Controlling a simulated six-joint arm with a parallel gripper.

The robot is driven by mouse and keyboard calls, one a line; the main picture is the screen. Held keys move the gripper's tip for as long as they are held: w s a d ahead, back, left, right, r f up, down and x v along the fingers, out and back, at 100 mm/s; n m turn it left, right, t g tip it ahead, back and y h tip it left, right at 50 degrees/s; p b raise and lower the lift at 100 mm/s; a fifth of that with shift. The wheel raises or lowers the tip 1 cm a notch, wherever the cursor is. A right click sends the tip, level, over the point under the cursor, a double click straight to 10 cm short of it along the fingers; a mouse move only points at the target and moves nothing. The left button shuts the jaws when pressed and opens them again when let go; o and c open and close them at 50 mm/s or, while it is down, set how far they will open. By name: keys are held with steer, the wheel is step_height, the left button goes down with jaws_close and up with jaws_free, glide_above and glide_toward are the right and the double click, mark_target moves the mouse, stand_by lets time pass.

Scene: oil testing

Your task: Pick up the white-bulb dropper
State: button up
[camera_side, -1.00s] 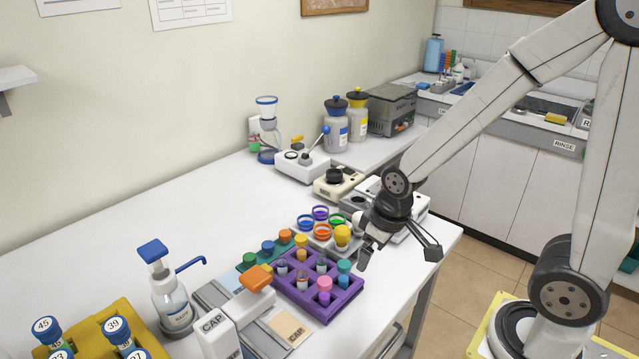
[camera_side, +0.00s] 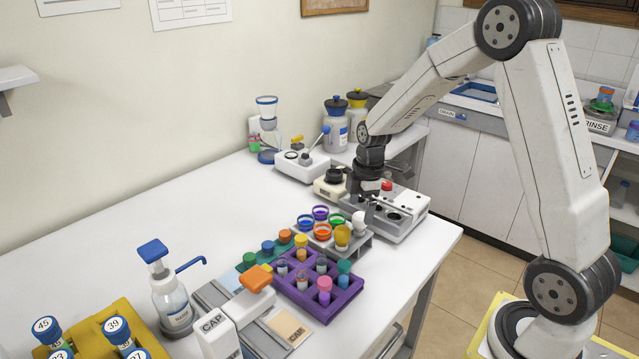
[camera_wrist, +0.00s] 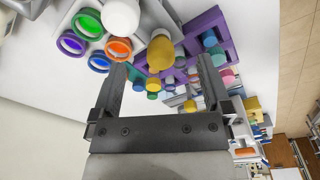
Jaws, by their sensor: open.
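The white-bulb dropper (camera_side: 359,221) stands at the back right corner of a small grey rack (camera_side: 352,253), next to a yellow-bulb dropper (camera_side: 342,236). My gripper (camera_side: 363,203) is at the rack, just above and very near the white bulb, and partly overlaps it in the side view. In the wrist view my open, empty gripper (camera_wrist: 163,62) has the yellow bulb (camera_wrist: 161,53) between its fingertips. The white bulb (camera_wrist: 121,16) lies beyond the left fingertip at the top edge.
The rack also holds several coloured rings (camera_side: 322,231). A purple tube rack (camera_side: 330,305) stands in front. A white instrument with a red knob (camera_side: 400,212) stands close behind my gripper.

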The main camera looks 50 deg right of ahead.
mark_target(359, 224)
steer(key=shift+w+d+f+n+y, duration=0.1)
steer(key=shift+w+d+f+n, duration=0.2)
steer(key=shift+d+n, duration=0.45)
steer(key=shift+w+d+f+n+y, duration=0.1)
steer(key=shift+w+d+n, duration=0.35)
steer(key=shift+d, duration=0.4)
steer(key=shift+w+d+f+n+y, duration=0.1)
steer(key=shift+w+d+f+n, duration=0.15)
steer(key=shift+d+n, duration=0.5)
steer(key=shift+w+a+f, duration=0.1)
steer(key=shift+a+f, duration=0.05)
steer(key=shift+f, duration=1.1)
steer(key=shift+w+a+f, duration=0.1)
steer(key=shift+a+f, duration=0.1)
steer(key=shift+f, duration=1.1)
steer(key=shift+w+a+f, duration=0.1)
steer(key=shift+a+f, duration=0.1)
steer(key=shift+f, duration=1.05)
steer(key=c, duration=0.8)
